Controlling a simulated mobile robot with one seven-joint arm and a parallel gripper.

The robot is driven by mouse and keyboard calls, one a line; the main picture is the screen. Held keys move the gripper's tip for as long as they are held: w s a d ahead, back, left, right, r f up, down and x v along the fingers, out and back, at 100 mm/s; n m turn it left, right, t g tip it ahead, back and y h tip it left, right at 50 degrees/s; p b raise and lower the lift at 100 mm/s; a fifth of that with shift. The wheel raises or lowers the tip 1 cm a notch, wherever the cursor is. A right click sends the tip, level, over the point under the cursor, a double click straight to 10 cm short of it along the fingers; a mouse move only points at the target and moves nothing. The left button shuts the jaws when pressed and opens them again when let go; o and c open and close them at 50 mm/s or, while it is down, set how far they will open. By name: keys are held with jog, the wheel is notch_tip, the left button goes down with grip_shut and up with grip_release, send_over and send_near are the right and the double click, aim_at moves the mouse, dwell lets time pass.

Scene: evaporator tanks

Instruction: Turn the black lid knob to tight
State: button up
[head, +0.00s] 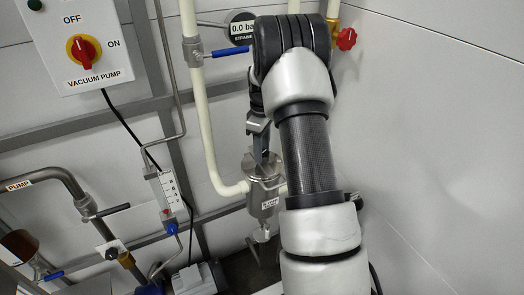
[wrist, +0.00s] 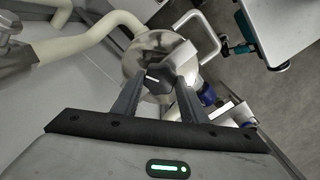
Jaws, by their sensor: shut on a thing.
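A shiny metal strainer canister (head: 263,200) hangs on cream pipes in the head view, with a small label on its side. Its round lid (wrist: 150,52) fills the top middle of the wrist view. My gripper (head: 263,158) reaches down onto the lid from above. In the wrist view my gripper (wrist: 160,84) has one finger on each side of the black lid knob (wrist: 152,79) and is shut on it. A short white line shows between the fingers. The knob is mostly hidden in the head view, and I cannot read any tight mark.
A cream pipe (head: 205,130) runs beside the canister. A blue-handled valve (head: 228,52), a round gauge (head: 241,28) and a red valve knob (head: 346,39) sit above. A vacuum pump switch box (head: 80,45) is at upper left. The wall at right is bare.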

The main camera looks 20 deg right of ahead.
jog(key=m, duration=0.7)
jog(key=shift+b, duration=0.3)
jog(key=m, duration=0.6)
jog(key=shift+m, duration=0.4)
jog(key=m, duration=0.4)
jog(key=shift+r, duration=0.1)
jog(key=shift+m+p, duration=0.45)
jog(key=shift+m, duration=2.05)
jog(key=o, duration=1)
jog(key=shift+o, duration=0.2)
